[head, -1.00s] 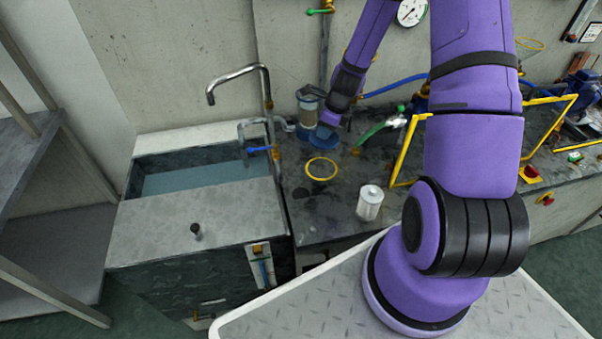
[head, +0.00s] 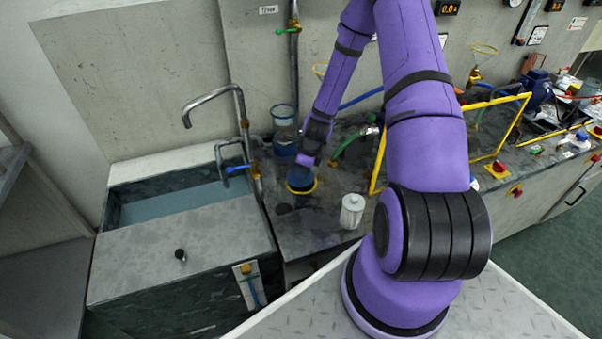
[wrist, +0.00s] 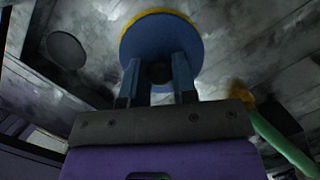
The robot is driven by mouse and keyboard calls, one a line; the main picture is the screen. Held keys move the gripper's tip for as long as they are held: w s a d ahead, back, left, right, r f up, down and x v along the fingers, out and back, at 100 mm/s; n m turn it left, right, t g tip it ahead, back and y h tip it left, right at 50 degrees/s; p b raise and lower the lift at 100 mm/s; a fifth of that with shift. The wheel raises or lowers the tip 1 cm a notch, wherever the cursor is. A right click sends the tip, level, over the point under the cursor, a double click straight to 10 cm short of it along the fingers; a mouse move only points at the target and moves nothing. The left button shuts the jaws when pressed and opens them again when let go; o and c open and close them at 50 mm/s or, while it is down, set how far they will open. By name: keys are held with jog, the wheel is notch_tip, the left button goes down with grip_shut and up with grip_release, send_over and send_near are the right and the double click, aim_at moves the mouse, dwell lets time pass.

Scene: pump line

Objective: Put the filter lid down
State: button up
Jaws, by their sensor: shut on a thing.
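The filter lid (head: 300,182) is a blue disc over the yellow ring (head: 304,192) marked on the counter, with a strip of the ring showing at its near edge. My gripper (head: 304,165) is above the lid, pointing down. In the wrist view my gripper (wrist: 158,82) is shut on the dark knob of the lid (wrist: 160,38); yellow of the ring (wrist: 150,13) shows along the lid's far and left rim. I cannot tell whether the lid touches the counter. The glass filter housing (head: 285,128) stands open behind, left of my gripper.
A white cylinder (head: 352,211) stands on the counter to the right of the ring. A green hose (head: 352,142) and a yellow frame (head: 379,160) are farther right. The sink (head: 175,197) and its taps are on the left. A dark round spot (head: 283,208) lies near the ring.

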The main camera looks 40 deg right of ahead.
jog(key=shift+f, duration=0.95)
jog(key=shift+f, duration=0.15)
jog(key=o, duration=0.9)
